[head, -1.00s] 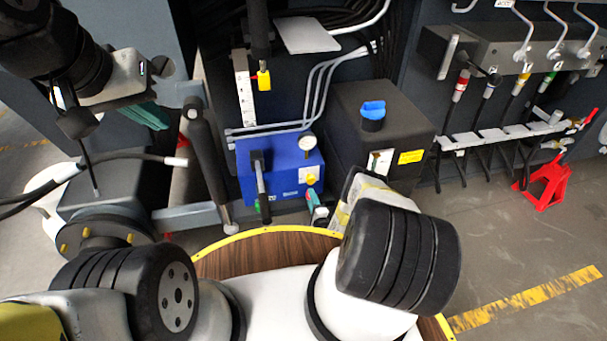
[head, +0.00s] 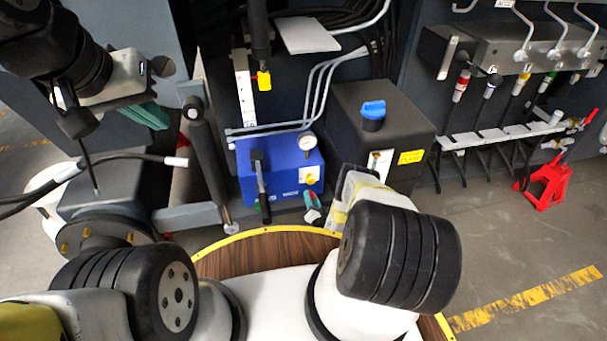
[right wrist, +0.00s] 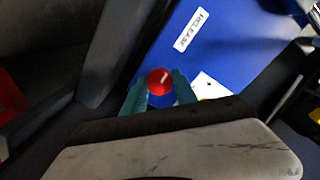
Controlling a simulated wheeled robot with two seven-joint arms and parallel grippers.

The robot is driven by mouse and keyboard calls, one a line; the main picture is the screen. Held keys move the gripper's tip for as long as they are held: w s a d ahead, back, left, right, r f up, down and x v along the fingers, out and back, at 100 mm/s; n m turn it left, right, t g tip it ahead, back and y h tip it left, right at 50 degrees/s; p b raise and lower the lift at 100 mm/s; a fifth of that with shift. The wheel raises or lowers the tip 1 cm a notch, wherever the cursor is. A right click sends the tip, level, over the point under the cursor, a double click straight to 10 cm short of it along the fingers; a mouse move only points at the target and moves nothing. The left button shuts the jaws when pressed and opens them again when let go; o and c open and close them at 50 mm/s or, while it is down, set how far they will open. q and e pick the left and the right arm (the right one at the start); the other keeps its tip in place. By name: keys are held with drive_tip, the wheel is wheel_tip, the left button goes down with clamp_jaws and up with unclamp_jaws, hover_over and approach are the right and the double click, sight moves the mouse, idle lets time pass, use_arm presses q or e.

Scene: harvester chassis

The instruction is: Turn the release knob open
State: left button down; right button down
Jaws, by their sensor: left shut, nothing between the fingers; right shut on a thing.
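The release knob (right wrist: 160,80) is small and red with a pale mark across its face. In the right wrist view it sits at the blue box (right wrist: 222,55), below a white RELEASE label (right wrist: 192,30). My right gripper (head: 313,207) is low at the right front of the blue box (head: 283,160). Its teal fingers are shut on the knob, one on each side; the knob's base is partly hidden. The pale mark runs slanted in the right wrist view. My left gripper (head: 148,115) is at the upper left, shut and empty, well away from the box.
The blue box carries a gauge (head: 307,141), a yellow knob (head: 312,178) and a black lever (head: 261,175). A dark tank with a blue cap (head: 373,109) stands to its right. Hoses hang on the right, above a red stand (head: 545,182). Open floor lies at the lower right.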

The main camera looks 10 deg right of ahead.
drive_tip(key=shift+f+n+h, duration=0.1)
drive_tip(key=shift+n+h, duration=0.2)
drive_tip(key=shift+n, duration=6.6)
drive_tip(key=c, duration=1)
unclamp_jaws()
drive_tip(key=shift+o, duration=0.2)
